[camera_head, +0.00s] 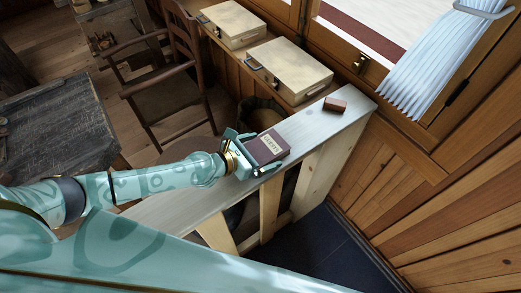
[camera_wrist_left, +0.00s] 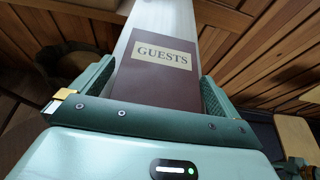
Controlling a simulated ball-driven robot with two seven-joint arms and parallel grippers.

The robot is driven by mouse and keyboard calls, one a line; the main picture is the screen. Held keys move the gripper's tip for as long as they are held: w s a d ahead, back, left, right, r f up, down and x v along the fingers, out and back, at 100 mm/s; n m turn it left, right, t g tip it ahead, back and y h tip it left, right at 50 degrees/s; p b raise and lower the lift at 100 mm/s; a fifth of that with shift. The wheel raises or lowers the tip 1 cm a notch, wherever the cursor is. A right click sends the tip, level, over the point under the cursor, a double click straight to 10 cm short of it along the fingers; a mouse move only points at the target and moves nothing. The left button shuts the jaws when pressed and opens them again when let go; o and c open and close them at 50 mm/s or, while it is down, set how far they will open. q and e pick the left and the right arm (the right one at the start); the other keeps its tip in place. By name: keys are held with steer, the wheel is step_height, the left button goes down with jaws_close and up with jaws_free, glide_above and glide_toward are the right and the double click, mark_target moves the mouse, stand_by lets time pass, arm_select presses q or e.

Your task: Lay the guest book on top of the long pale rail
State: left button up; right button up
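The guest book (camera_head: 267,147) is dark maroon with a pale label; in the left wrist view its label (camera_wrist_left: 164,57) reads GUESTS. My left gripper (camera_head: 258,153) has its two fingers on opposite sides of the book, close against its edges, and appears shut on it. The long pale rail (camera_head: 312,122) runs diagonally below, and it also shows beyond the book in the left wrist view (camera_wrist_left: 165,14). The book is over the rail's top; whether it touches the wood cannot be told.
A small red-brown block (camera_head: 335,104) sits on the rail's far end. Two pale cases (camera_head: 290,68) (camera_head: 232,24) stand on a ledge behind. A wooden chair (camera_head: 168,85) and a dark table (camera_head: 50,125) are at left. The rail between book and block is clear.

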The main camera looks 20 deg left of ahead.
arm_select(q)
steer(key=shift+r, duration=0.3)
steer(key=v, duration=1.1)
steer(key=shift+s+f, duration=0.1)
steer(key=shift+f, duration=0.15)
steer(key=shift+s+a+r, duration=0.25)
steer(key=shift+a+r, duration=0.05)
